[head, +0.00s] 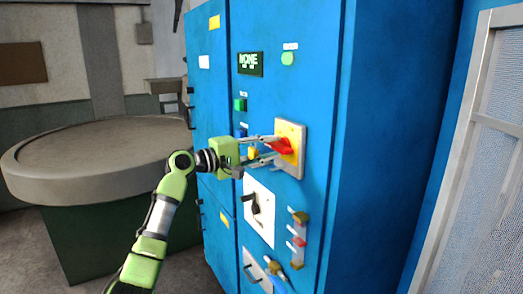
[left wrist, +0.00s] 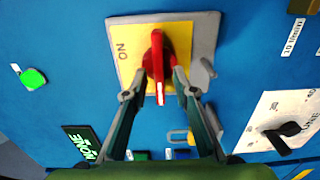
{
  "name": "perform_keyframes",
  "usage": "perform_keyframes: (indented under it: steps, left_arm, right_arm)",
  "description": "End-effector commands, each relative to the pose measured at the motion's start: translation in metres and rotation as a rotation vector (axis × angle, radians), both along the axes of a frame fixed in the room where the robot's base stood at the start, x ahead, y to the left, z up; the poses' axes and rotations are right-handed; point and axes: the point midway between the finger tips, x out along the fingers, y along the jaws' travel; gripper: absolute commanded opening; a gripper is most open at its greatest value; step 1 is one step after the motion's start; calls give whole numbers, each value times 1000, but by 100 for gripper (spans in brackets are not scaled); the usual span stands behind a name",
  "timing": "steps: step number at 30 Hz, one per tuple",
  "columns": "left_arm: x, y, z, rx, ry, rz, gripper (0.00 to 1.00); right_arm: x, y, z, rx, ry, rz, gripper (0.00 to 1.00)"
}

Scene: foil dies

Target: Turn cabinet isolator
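The cabinet isolator is a red rotary handle (head: 282,146) on a yellow plate with a grey backing (head: 300,135), on the front of the blue cabinet. In the left wrist view the red handle (left wrist: 158,58) stands upright in the picture, and "ON" is printed sideways on the yellow plate (left wrist: 128,65) left of it. My left gripper (left wrist: 164,76) has one fingertip on each side of the handle's near end, and both appear to touch it. In the head view the left gripper (head: 273,149) reaches the handle from the left. My right gripper is not in view.
A small display (head: 250,64) and green buttons (head: 240,104) sit above. A yellow padlock (left wrist: 180,137) shows near my fingers. A round table (head: 95,155) stands left.

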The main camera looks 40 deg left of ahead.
Motion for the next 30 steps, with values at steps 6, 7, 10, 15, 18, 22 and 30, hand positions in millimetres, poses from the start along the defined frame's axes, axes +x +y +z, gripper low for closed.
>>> perform_keyframes:
  steps: [6, 7, 10, 15, 18, 22, 30]
  left_arm:
    - [-28, 13, -2, 2, 2, 2, 26]
    - [-34, 15, -2, 2, 3, 2, 26]
    - [-55, 23, -2, 2, 3, 2, 26]
    - [-85, 36, -1, 1, 3, 2, 26]
    - [-97, 41, -1, 0, 2, 1, 26]
    - [-106, 44, -1, 0, 1, 1, 26]
    - [-109, 45, 0, 0, 1, 0, 26]
  right_arm:
    - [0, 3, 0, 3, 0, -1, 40]
    - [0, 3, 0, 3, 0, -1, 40]
    - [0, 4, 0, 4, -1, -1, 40]
    - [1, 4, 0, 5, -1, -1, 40]
    - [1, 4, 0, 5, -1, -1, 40]
    - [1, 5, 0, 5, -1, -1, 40]
    - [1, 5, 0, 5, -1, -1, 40]
